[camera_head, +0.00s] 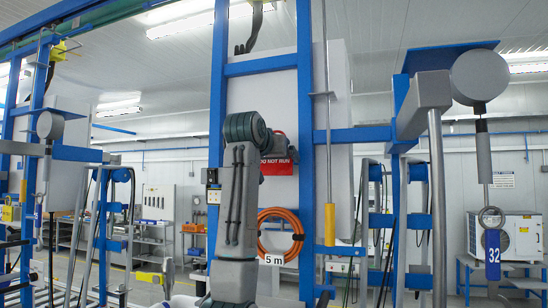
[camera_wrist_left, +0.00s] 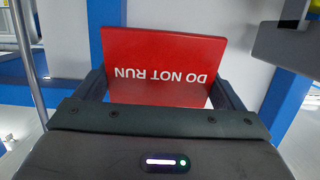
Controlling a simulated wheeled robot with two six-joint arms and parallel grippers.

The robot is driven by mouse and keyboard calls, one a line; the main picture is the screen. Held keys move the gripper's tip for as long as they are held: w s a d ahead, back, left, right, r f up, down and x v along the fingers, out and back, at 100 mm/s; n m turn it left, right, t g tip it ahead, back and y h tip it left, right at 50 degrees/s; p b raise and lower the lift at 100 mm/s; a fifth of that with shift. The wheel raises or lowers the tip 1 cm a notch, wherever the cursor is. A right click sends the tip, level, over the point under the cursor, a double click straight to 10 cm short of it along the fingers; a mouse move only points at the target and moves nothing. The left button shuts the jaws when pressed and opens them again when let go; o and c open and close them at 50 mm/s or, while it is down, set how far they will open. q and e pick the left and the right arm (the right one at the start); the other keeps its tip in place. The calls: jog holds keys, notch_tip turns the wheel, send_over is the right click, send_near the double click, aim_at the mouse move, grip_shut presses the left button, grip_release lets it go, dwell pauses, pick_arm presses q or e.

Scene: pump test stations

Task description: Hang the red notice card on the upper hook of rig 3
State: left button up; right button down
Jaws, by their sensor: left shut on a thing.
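The red notice card (camera_head: 276,167) reads "DO NOT RUN" and hangs upright in front of the blue and white rig panel in the head view. My left gripper (camera_wrist_left: 160,88) is shut on the card, which shows upside down between its two dark fingers in the left wrist view (camera_wrist_left: 165,60). In the head view my left arm covers the card's left part and most of the gripper. I cannot make out the upper hook behind them, nor whether the card touches it. My right gripper is in neither view.
An orange hose coil (camera_head: 262,236) with a "5 m" tag (camera_head: 272,260) hangs below the card. Blue uprights (camera_head: 306,200) stand close on both sides.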

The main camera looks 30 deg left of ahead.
pick_arm(q)
jog(key=shift+w+f, duration=0.1)
jog(key=shift+w, duration=0.1)
jog(key=shift+s, duration=0.15)
jog(key=o, duration=0.7)
jog(key=shift+s, duration=0.2)
jog(key=shift+s+b, duration=0.15)
jog(key=shift+b, duration=0.15)
jog(key=b+v, duration=0.2)
jog(key=v, duration=0.3)
jog(key=b+v, duration=0.3)
jog(key=v, duration=0.2)
jog(key=shift+s+r+b, duration=0.25)
jog(key=shift+r+b, duration=0.05)
jog(key=shift+b, duration=0.05)
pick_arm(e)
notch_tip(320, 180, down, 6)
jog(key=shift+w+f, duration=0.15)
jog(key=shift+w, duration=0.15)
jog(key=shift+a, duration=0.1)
